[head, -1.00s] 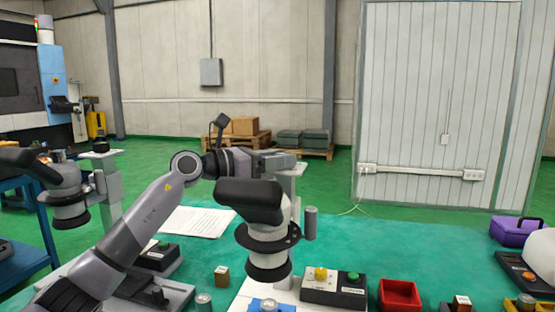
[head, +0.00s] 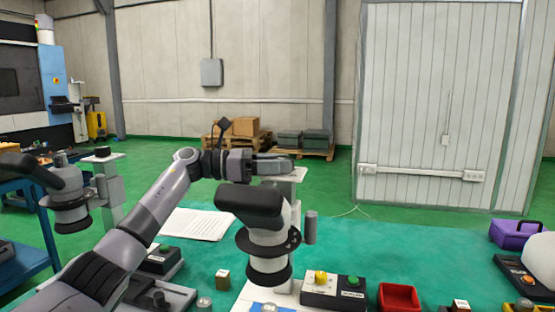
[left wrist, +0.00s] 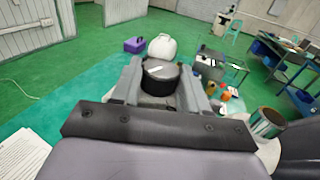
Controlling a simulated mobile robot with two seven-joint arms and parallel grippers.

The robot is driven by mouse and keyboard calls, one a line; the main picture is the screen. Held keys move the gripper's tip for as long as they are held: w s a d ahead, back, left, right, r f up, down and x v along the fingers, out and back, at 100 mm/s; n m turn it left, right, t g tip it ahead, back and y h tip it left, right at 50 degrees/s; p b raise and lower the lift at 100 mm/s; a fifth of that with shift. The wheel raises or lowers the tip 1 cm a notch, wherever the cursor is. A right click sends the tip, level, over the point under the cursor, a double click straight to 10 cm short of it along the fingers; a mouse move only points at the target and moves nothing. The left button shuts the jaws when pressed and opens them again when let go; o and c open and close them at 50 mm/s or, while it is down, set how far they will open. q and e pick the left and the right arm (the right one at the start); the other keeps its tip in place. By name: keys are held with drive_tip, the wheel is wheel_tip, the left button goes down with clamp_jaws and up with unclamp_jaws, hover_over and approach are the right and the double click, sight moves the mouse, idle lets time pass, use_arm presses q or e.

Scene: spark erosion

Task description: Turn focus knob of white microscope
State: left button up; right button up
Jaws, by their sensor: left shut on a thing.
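The white microscope (head: 268,238) with black eyepieces stands on the green table in the middle of the head view. Its column has a pale flat top (head: 292,174) behind the eyepieces. My left gripper (head: 277,163) reaches in from the left over that top and hides the knob there in the head view. In the left wrist view, a round black focus knob (left wrist: 160,78) sits between the two grey fingers of my left gripper (left wrist: 162,88), which is shut on it. My right gripper is not in view.
A grey cylinder (head: 311,227) stands beside the column. A control box with yellow and green buttons (head: 334,290), a red bin (head: 398,297) and paper sheets (head: 198,223) lie around the microscope. A second microscope (head: 70,205) stands at the left. A purple case (head: 514,233) is at the right.

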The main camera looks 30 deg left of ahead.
use_arm(q)
drive_tip(key=shift+f+m+g+h+p, duration=0.1)
drive_tip(key=shift+m+g+h+p, duration=0.35)
drive_tip(key=shift+g, duration=0.25)
drive_tip(key=o, duration=1.1)
drive_tip(key=shift+c, duration=0.2)
drive_tip(key=shift+a, duration=0.1)
drive_tip(key=b+v, duration=0.1)
drive_tip(key=v, duration=0.6)
